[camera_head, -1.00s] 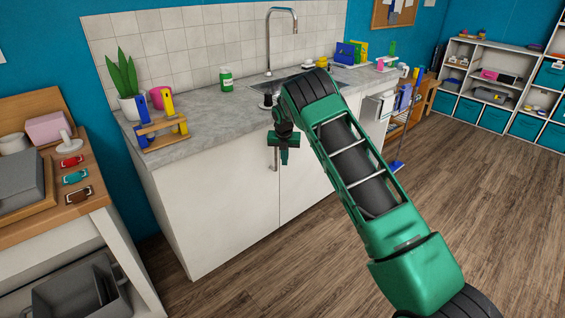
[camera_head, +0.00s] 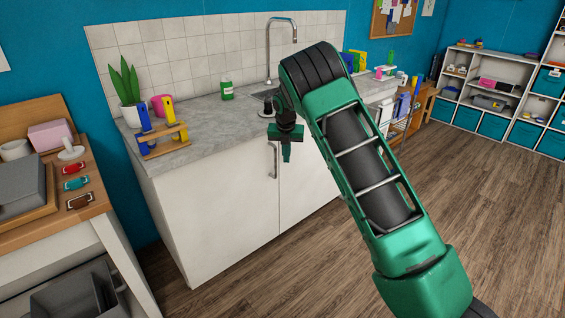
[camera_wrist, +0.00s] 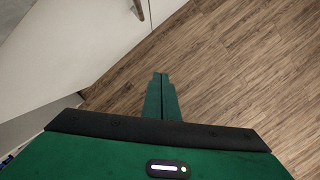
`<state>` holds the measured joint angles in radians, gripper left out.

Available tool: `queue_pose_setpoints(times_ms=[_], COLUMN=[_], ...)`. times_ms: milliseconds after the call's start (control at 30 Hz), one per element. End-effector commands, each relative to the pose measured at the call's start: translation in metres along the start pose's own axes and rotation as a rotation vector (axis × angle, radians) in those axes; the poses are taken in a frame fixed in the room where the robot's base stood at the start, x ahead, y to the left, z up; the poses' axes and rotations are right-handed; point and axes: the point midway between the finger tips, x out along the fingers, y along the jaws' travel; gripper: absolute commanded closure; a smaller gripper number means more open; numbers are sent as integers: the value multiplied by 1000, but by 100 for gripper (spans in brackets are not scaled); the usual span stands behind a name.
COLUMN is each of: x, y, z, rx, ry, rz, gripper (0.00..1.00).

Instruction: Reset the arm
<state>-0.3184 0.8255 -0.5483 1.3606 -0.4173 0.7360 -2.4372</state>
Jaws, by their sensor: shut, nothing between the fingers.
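My gripper (camera_head: 287,160) hangs pointing down in front of the white sink cabinet (camera_head: 225,220) in the head view, below the counter's front edge and near a cabinet handle (camera_head: 275,160). In the wrist view its two green fingers (camera_wrist: 160,76) lie together, shut and empty, with wooden floor beyond them. My green arm reaches from the lower right and bends at the elbow over the counter, hiding part of the sink.
A wooden table (camera_head: 95,205) is at left. The floor (camera_head: 470,190) at right is clear.

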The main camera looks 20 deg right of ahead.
Motion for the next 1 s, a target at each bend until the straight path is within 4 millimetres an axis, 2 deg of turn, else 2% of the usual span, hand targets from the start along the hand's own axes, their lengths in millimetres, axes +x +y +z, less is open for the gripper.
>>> queue_pose_setpoints(times_ms=[67, 167, 267, 467, 600, 767, 1000], x=[-6, -22, -47, -105, -141, -178, -222], y=[-4, -21, -51, -122, -167, -211, -266], z=[0, -1, -7, -37, -69, -115, -200], rx=[22, 125, 316, 797, 1123, 1485, 2005], ry=[1, 4, 14, 44, 67, 92, 118], rz=[0, 1, -2, -14, -32, -61, -128], gripper=[100, 100, 100, 100, 100, 100, 100])
